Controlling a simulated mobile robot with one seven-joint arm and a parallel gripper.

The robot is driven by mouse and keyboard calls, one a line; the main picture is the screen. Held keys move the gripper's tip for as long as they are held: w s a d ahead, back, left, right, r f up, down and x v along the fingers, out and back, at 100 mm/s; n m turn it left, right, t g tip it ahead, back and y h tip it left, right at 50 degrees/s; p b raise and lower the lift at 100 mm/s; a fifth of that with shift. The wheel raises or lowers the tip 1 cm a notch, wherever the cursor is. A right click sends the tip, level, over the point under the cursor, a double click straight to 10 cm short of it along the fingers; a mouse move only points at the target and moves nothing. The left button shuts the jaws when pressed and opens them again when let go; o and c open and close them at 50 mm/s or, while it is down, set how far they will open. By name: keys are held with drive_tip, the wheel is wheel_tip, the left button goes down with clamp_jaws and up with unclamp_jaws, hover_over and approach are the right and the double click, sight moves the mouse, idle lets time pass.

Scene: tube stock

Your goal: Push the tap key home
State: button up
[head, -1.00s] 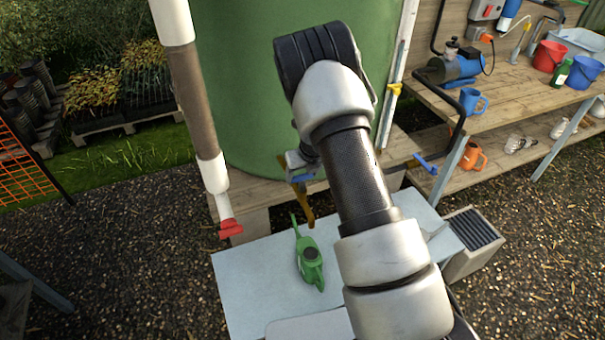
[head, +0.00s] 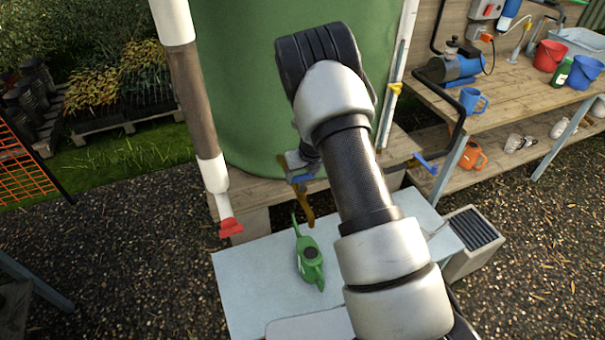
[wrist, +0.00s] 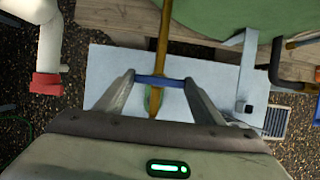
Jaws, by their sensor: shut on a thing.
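My gripper (wrist: 159,82) is shut on a blue crossbar, apparently part of the tap key (wrist: 150,80). The bar spans the gap between the two fingers. A brass-coloured bar (wrist: 162,45) runs from the top of the wrist view down to the crossbar and shows again below it. Whether the two are joined is not clear. In the head view my gripper (head: 300,178) is small and partly hidden by my arm, at the front of the green tank. The brass bar (head: 308,205) hangs just below it. Any socket or seat for the key is not visible.
The green tank (head: 235,90) stands behind. A white pipe with a red end (head: 230,227) is left. A blue-handled tap (head: 426,165) and a wooden bench (head: 500,85) are right.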

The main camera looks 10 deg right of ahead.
drive_tip(key=shift+f+b, duration=0.3)
drive_tip(key=shift+f, duration=0.2)
idle(0.8)
drive_tip(key=o, duration=1.2)
drive_tip(key=shift+c, duration=0.2)
drive_tip(key=p+v, duration=0.2)
drive_tip(key=v, duration=1.5)
drive_tip(key=shift+r+p, duration=0.25)
drive_tip(key=shift+p, duration=0.05)
